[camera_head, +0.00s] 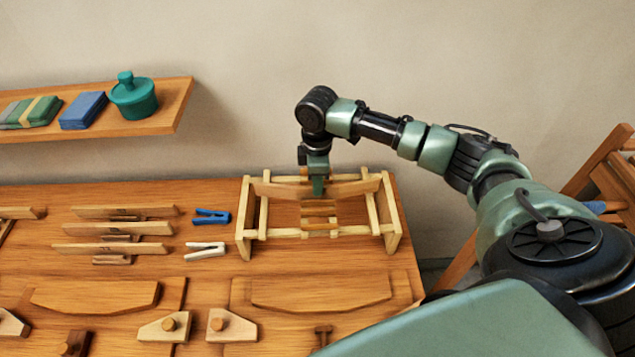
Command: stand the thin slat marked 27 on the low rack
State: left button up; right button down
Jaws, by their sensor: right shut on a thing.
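The low rack (246,222) is a pale wooden frame at the right of the bench, with posts at its corners and rails between them. My right gripper (317,187) reaches down over the rack from behind and is shut on a thin wooden slat (352,187). The slat is on edge and runs lengthwise across the rack's upper back part. Its number is not readable, and the gripper hides its middle. I cannot tell whether its lower edge touches the rack. My left gripper is out of view.
Several thin slats (112,249) stand on edge at the left. A blue clip (211,217) and a white clip (205,251) lie beside the rack. Curved boards (320,292) and wooden blocks are in front. A shelf (170,112) with a teal pot (134,98) hangs at upper left.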

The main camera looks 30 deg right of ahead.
jog(key=shift+f, duration=0.15)
jog(key=c, duration=1.5)
grip_release()
jog(key=shift+o, duration=0.2)
notch_tip(320, 180, up, 11)
jog(key=shift+f, duration=0.1)
